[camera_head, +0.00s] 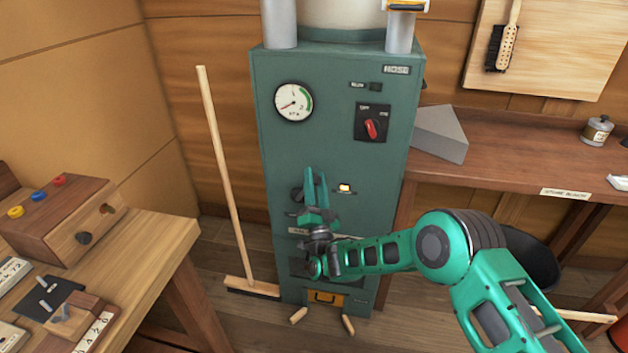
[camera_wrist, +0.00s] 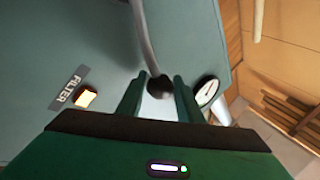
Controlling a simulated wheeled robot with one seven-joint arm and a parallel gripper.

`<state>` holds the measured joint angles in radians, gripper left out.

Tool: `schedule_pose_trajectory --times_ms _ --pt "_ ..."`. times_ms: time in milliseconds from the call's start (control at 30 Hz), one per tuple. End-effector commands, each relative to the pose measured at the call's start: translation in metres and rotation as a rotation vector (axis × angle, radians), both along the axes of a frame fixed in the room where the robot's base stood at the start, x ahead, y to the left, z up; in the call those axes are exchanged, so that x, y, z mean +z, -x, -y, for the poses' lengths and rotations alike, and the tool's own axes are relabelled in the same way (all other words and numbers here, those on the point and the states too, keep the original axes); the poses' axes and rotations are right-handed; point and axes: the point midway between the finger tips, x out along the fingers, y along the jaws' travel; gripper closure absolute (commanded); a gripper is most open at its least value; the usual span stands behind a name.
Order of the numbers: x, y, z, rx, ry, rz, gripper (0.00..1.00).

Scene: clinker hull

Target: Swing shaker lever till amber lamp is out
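The amber lamp (camera_head: 345,187) is lit on the front of the green cabinet (camera_head: 340,150). It also glows in the wrist view (camera_wrist: 86,96), beside a FILTER label (camera_wrist: 68,88). In the wrist view a grey lever rod (camera_wrist: 143,35) comes down from the top and ends in a black ball knob (camera_wrist: 160,87). My gripper (camera_head: 315,175) is in front of the cabinet, left of the lamp. In the wrist view its fingers (camera_wrist: 158,80) are apart, with the knob between or just beyond the tips; firm contact does not show. The lever is mostly hidden in the head view.
A pressure gauge (camera_head: 293,101) and red rotary switch (camera_head: 371,128) sit higher on the cabinet. A broom (camera_head: 222,170) leans at its left. A workbench (camera_head: 150,245) stands at left and a shelf (camera_head: 510,165) at right. Wooden pegs (camera_head: 299,315) lie on the floor.

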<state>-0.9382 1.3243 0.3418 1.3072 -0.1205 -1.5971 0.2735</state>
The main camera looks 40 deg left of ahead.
Motion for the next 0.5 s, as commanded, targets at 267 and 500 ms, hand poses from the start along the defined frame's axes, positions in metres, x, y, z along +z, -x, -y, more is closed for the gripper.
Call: schedule_pose_trajectory --times_ms 267,500 --pt "-0.002 0.001 -0.001 0.002 0.005 -0.001 0.62" --pt "-0.011 0.013 0.008 0.005 0.006 -0.002 0.62"
